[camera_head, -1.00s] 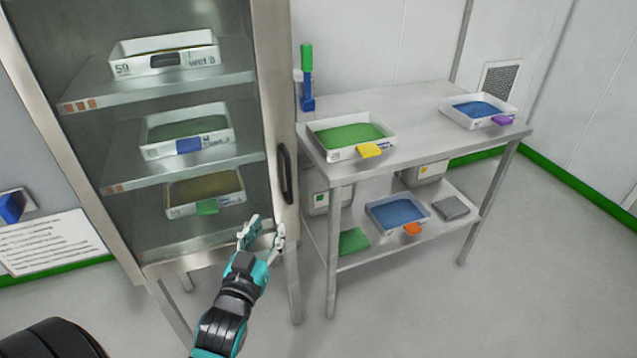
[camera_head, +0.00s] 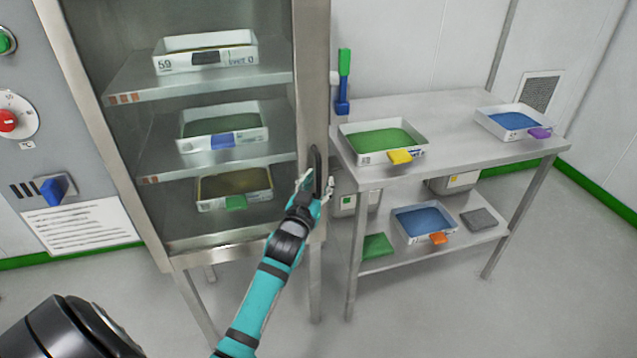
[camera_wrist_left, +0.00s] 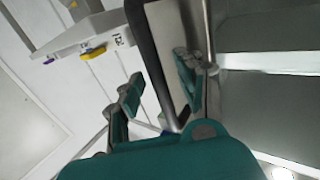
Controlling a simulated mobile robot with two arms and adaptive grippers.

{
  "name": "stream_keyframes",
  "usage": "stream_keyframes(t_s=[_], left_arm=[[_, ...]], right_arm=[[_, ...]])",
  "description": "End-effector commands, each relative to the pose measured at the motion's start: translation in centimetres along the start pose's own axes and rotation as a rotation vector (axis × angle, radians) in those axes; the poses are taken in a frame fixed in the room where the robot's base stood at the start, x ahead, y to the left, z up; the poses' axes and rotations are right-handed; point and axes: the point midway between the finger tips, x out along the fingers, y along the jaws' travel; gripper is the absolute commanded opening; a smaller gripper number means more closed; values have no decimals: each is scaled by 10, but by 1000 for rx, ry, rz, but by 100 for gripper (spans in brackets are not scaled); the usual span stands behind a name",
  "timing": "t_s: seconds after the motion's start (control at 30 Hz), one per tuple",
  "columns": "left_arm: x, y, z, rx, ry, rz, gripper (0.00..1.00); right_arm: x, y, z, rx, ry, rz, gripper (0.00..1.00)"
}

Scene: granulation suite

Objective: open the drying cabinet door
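The drying cabinet (camera_head: 312,85) stands at the left, its glass-fronted door shut, with several trays on shelves behind the glass. Its dark vertical handle (camera_head: 317,165) is on the right edge of the door frame. My left gripper (camera_head: 318,180) is at the lower part of this handle, fingers apart, one on each side of it. In the left wrist view the handle (camera_wrist_left: 148,50) runs between the open fingers (camera_wrist_left: 160,88); I see no clear contact. My right gripper is not in view.
A steel table (camera_head: 455,147) with trays on two levels stands just right of the cabinet, close to the handle side. A control panel (camera_head: 35,110) with knobs is at the left. Floor (camera_head: 430,310) in front is clear.

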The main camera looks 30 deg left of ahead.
Motion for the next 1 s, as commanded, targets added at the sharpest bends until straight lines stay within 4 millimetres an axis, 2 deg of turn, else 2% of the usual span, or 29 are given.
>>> stream_keyframes(t_s=[0.27, 0.57, 1.0], left_arm=[[2, 0, 0, 0, 0, 0, 37], [2, 0, 0, 0, 0, 0, 1], [2, 0, 0, 1, -1, 0, 0]], right_arm=[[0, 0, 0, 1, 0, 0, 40], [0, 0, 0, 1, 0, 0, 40], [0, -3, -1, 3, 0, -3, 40]])
